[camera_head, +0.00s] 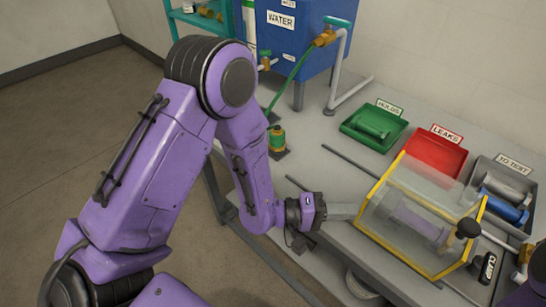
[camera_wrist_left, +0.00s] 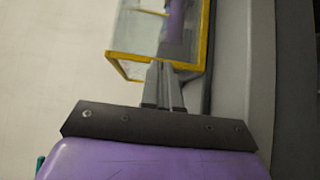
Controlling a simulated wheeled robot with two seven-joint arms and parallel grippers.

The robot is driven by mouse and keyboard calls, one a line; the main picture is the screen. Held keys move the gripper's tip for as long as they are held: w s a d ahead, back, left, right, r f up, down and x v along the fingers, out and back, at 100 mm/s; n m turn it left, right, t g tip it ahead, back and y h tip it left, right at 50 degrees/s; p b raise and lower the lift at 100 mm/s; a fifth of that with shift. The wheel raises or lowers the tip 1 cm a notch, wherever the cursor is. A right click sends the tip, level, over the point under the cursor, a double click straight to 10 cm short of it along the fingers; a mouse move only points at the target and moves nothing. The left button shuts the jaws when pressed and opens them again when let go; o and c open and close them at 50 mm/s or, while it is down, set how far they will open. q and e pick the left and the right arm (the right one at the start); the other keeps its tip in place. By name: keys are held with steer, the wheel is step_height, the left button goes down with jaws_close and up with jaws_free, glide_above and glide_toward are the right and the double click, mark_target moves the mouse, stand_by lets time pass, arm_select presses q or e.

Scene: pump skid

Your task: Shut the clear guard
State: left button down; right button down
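The clear guard (camera_head: 422,200) is a see-through box with yellow edges on the grey bench. A purple cylinder shows through it; I cannot tell how far shut the guard is. My left gripper (camera_head: 354,212) is at the guard's left end, with its grey fingers pointing at the yellow frame. In the left wrist view the fingers (camera_wrist_left: 163,75) lie side by side, shut, with their tips close to the guard's yellow edge (camera_wrist_left: 160,60). I cannot tell whether they touch it. Nothing shows between them. My right gripper is not in view.
Green (camera_head: 374,128), red (camera_head: 434,154) and grey (camera_head: 503,185) trays stand behind the guard. A black knob (camera_head: 468,228) and a clamp label (camera_head: 487,268) are at its right. A blue water tank (camera_head: 300,40) stands at the back. Thin rods lie left of the guard.

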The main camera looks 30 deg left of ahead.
arm_select(q)
steer(key=shift+s+d, duration=0.2)
steer(key=shift+d, duration=0.65)
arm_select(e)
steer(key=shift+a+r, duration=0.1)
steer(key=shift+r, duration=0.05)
